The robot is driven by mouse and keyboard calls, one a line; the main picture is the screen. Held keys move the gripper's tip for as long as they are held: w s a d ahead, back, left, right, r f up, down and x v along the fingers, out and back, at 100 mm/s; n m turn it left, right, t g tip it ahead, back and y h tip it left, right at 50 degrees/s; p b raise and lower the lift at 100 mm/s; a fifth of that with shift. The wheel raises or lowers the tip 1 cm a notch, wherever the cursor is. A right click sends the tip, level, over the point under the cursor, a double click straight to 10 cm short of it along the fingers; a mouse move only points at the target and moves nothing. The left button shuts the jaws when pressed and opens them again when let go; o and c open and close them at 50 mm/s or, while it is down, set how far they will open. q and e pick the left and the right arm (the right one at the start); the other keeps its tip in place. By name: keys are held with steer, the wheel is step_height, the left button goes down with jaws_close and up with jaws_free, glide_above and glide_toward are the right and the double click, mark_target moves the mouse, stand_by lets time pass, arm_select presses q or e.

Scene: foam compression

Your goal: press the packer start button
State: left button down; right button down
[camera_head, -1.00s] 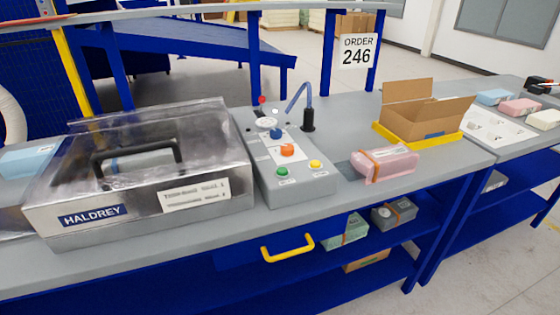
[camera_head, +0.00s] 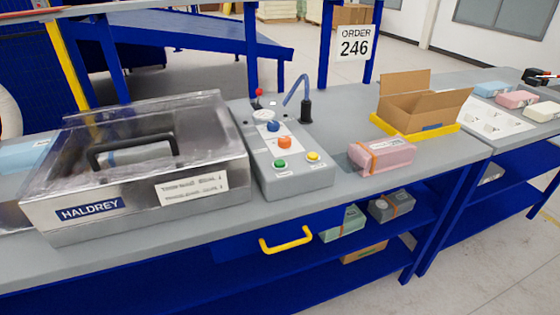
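The packer is a steel machine (camera_head: 92,210) marked HALDREY at the left of the bench, with a clear lid and a black handle (camera_head: 133,151). The lid looks closed. Beside it on the right stands a grey control box (camera_head: 297,180). On its top are a green button (camera_head: 280,163) and a yellow button (camera_head: 313,156) at the front. An orange button (camera_head: 284,142), a blue button (camera_head: 273,126) and a red-tipped lever (camera_head: 259,93) are farther back. The small button labels are unreadable. Neither of my grippers is in view.
A pink banded pack (camera_head: 382,156) lies right of the control box. Behind it an open carton (camera_head: 417,103) stands in a yellow tray (camera_head: 412,135). A blue cable arches behind the box from a black holder (camera_head: 305,112). The bench front (camera_head: 345,193) is clear. A yellow handle (camera_head: 286,240) is below.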

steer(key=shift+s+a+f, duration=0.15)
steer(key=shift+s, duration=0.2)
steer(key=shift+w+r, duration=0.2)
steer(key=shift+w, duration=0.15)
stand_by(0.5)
